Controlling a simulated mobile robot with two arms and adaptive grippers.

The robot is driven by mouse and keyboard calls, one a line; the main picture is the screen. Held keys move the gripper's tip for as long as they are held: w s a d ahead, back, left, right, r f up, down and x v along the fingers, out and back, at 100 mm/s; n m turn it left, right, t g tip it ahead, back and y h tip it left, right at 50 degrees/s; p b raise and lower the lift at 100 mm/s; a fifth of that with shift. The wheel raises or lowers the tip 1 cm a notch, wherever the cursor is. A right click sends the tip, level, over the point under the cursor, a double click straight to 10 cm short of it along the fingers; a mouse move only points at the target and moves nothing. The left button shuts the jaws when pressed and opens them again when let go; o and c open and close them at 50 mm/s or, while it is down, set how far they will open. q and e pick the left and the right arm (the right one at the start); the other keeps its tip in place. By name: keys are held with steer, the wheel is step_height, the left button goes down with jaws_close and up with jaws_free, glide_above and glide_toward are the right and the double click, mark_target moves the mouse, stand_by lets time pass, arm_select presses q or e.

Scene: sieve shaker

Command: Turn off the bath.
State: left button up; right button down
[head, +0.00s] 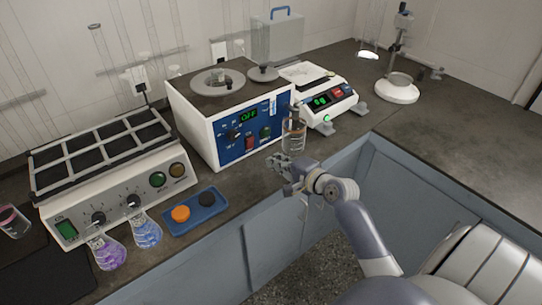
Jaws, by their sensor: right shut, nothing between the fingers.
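The bath (208,137) is a white box with a blue front panel and a round lid on its dark top. Its small green display (249,115) appears to read "OFF". My right gripper (277,161) is shut and empty, in front of the bath's lower right side and apart from the panel. It is just below a glass beaker (294,136) standing by the bath's right front corner. My left gripper is not in view.
A shaker with a gridded top (110,150) stands left of the bath. Two flasks with purple (108,252) and blue (147,233) liquid and a blue tray (196,212) are near the front edge. A balance (318,100) and a stand (398,90) are at right. The right counter is clear.

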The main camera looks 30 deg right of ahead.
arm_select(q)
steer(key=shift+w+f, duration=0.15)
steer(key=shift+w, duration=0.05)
arm_select(e)
steer(key=v, duration=0.5)
steer(key=shift+s+d+f, duration=0.1)
steer(key=shift+f, duration=0.3)
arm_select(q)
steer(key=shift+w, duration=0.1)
